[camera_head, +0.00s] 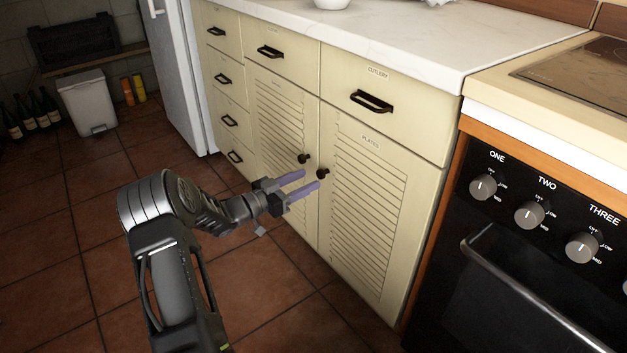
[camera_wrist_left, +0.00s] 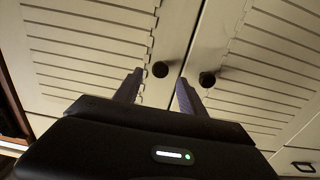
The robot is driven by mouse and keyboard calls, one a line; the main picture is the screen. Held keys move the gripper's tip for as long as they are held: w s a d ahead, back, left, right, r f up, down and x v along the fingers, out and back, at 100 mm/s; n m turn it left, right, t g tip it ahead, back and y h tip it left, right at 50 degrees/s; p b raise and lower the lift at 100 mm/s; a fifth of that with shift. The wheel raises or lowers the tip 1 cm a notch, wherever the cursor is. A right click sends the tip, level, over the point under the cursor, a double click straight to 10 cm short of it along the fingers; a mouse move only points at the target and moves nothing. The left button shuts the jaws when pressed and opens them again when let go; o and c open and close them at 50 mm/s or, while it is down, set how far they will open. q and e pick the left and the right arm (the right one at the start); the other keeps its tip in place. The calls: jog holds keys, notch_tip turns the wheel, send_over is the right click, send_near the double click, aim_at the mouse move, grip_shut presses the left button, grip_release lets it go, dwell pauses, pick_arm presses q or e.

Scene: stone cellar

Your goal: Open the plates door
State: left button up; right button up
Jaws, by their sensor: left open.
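The plates door (camera_head: 372,220) is a cream slatted cabinet door labelled PLATES, and it is shut. Its dark round knob (camera_head: 323,173) sits at the upper left of the door. The door fills the left of the left wrist view (camera_wrist_left: 85,50). My left gripper (camera_head: 310,180) is open, with its purple fingers pointing at the cabinet, just short of the knob. In the left wrist view the plates knob (camera_wrist_left: 160,69) shows between the two fingertips, slightly beyond them. No contact is visible. My right gripper is not in view.
The neighbouring slatted door (camera_head: 280,125) has its own knob (camera_head: 304,158) close by. The cutlery drawer (camera_head: 385,95) is above the plates door. A black oven (camera_head: 520,270) stands to the right, with a protruding handle. The tiled floor (camera_head: 270,290) before the doors is clear.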

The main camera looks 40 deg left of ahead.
aim_at(319, 174)
pick_arm(q)
jog(key=shift+b+x, duration=0.4)
jog(key=shift+x, duration=1.35)
grip_shut()
